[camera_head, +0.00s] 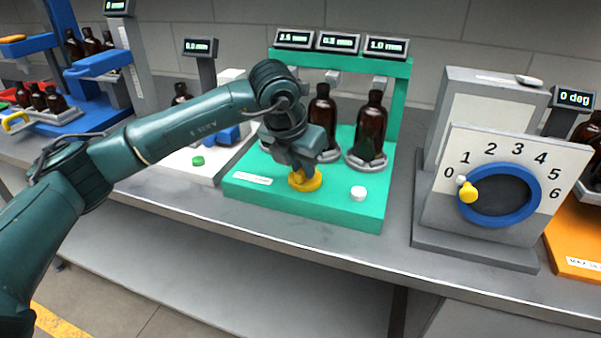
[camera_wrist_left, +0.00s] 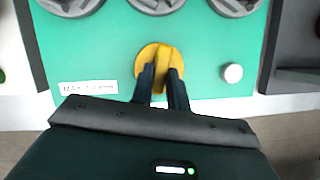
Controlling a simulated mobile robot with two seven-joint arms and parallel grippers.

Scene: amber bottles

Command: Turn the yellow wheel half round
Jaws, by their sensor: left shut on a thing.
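The yellow wheel (camera_head: 305,181) lies on the front part of the green stand, left of a white button. In the left wrist view the yellow wheel (camera_wrist_left: 148,66) is a round disc with a raised ridge across it. My left gripper (camera_head: 306,172) comes down on it from above, and its two dark fingers (camera_wrist_left: 163,84) sit on either side of the ridge, shut on it. The fingers hide part of the wheel in both views. My right gripper is in neither view.
The green stand (camera_head: 240,190) carries amber bottles (camera_head: 369,126) behind the wheel, under displays reading 2.5, 0.3 and 1.0 mm. The white button (camera_head: 358,193) is close at the right. A numbered dial box (camera_head: 437,208) with a blue ring stands farther right.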

